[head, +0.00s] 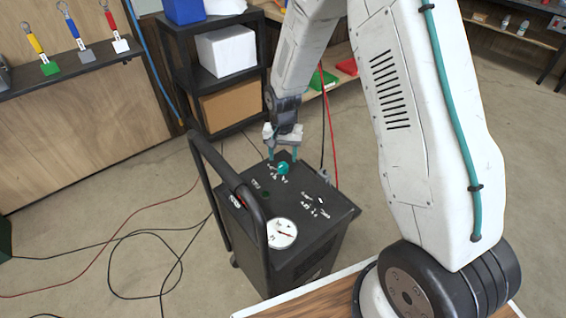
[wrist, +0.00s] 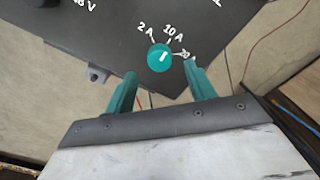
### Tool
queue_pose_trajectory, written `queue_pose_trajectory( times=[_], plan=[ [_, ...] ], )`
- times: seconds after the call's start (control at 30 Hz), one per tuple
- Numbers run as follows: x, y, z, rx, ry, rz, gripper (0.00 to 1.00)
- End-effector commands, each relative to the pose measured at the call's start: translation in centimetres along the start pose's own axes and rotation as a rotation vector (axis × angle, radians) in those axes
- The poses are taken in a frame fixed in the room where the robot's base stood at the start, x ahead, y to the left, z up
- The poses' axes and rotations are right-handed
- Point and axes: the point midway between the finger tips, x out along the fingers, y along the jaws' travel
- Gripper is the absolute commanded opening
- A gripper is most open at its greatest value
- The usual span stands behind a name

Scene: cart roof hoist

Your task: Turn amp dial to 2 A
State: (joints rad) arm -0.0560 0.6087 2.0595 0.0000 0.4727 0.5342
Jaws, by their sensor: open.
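The amp dial (wrist: 160,58) is a round teal knob on the dark top of the charger cart (head: 330,222). In the wrist view its white mark points up and slightly right, roughly toward the "10 A" label. The "2 A" label lies up-left of the dial and "20 A" to its right. The dial also shows in the head view (head: 283,168). My gripper (wrist: 160,69) is open, with one teal finger to the left of the dial and one to the right. The fingertips look short of the dial, with nothing between them; their height above the panel is unclear.
A white gauge (head: 282,233) and other labelled controls sit on the cart top. The cart's black handle (head: 222,165) rises at the left. A black shelf (head: 215,85) with boxes stands behind. Cables (head: 150,245) lie on the floor at left.

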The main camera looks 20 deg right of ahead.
Motion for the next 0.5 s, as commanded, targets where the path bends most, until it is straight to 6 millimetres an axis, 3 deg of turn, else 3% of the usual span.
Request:
queue_pose_trajectory(
  times=[0.2, 0.5],
  plan=[
    [3.2, 0.0, 0.0, -0.001, -0.001, 0.001, 0.55],
    [4.2, 0.0, 0.0, -0.002, 0.001, 0.000, 0.55]
  ],
)
